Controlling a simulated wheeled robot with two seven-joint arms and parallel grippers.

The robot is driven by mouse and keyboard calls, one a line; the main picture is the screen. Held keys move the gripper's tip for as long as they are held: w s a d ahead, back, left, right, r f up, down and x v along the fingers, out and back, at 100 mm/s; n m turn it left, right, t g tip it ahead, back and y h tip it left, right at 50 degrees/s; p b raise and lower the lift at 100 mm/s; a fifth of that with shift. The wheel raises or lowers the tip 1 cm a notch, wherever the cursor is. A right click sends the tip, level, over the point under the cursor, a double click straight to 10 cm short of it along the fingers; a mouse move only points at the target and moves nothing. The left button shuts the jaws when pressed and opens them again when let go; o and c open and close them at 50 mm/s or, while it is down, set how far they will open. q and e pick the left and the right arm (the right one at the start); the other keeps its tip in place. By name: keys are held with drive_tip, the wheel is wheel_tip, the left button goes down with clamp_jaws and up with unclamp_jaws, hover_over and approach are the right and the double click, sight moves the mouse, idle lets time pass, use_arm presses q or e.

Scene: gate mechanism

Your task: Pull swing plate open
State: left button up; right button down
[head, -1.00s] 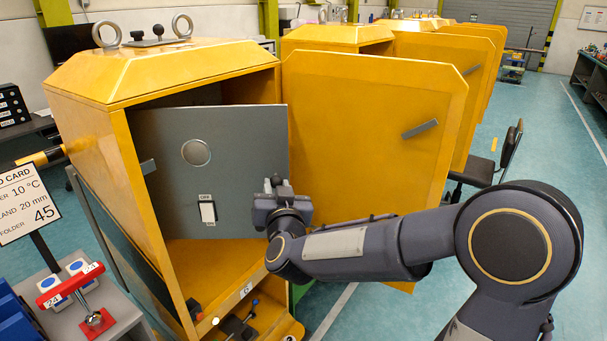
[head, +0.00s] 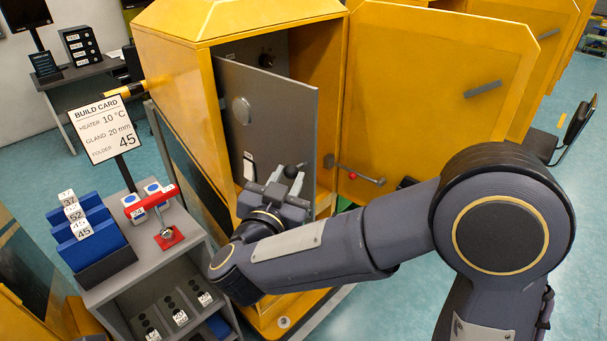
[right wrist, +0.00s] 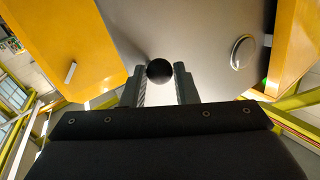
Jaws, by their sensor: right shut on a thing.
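The grey swing plate (head: 275,125) stands partly swung out of the yellow cabinet (head: 185,90), with a gap that shows the cabinet's inside behind it. It carries a round disc (head: 241,110) and a white switch (head: 249,166). My right gripper (head: 287,178) is shut on the black ball knob (head: 290,171) near the plate's lower free edge. In the right wrist view the knob (right wrist: 160,71) sits between the two fingers, with the plate (right wrist: 190,35) behind it. My left gripper is not in view.
The yellow cabinet door (head: 430,75) stands wide open at the right. A red-knobbed lever (head: 355,171) shows right of the plate. A grey cart (head: 165,270) with a build card (head: 110,130), blue folders (head: 95,240) and a red-handled device (head: 150,200) stands at the left.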

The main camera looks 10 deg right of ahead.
drive_tip(key=shift+w+a+r+y, duration=0.1)
drive_tip(key=shift+a+r+y, duration=0.2)
drive_tip(key=shift+a, duration=0.4)
drive_tip(key=c, duration=1.5)
unclamp_jaws()
drive_tip(key=shift+c, duration=0.2)
drive_tip(key=o, duration=0.4)
drive_tip(key=shift+w+a+f, duration=0.2)
drive_tip(key=shift+w+a, duration=0.15)
drive_tip(key=shift+w, duration=0.15)
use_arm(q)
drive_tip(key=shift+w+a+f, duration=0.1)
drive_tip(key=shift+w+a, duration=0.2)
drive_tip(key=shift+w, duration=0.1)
use_arm(e)
drive_tip(key=shift+d, duration=0.2)
drive_tip(key=shift+s, duration=0.15)
